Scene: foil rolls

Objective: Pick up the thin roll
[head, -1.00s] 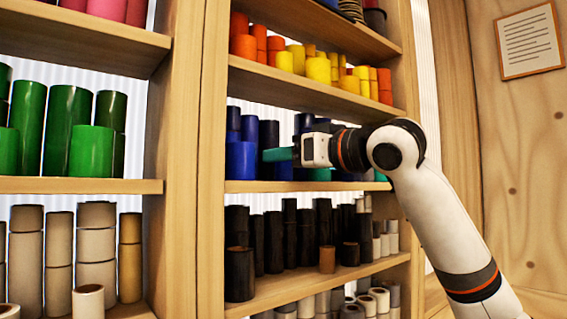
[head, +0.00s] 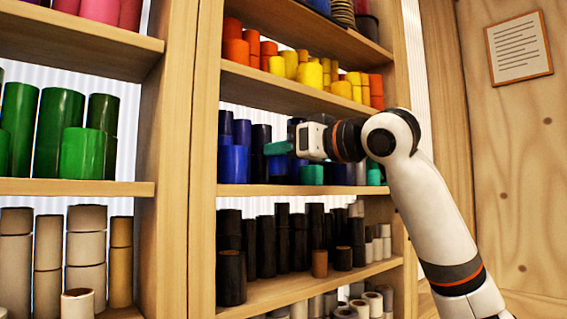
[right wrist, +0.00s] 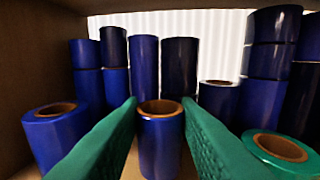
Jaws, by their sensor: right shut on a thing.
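My right gripper (head: 278,148) reaches into the blue shelf bay of the rack in the head view. Its teal fingers also show in the right wrist view (right wrist: 160,104), one on each side of a slim blue roll (right wrist: 161,150) with a brown core, standing upright. The gripper is shut on this roll. In the head view I cannot make this roll out clearly from the blue rolls around the fingers. My left gripper is not in view.
In the right wrist view, a wider blue roll (right wrist: 56,130) stands at left and a teal roll (right wrist: 281,150) at right. Several dark blue rolls (right wrist: 145,68) stand behind. In the head view, a shelf board (head: 262,190) runs below and another (head: 300,92) above.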

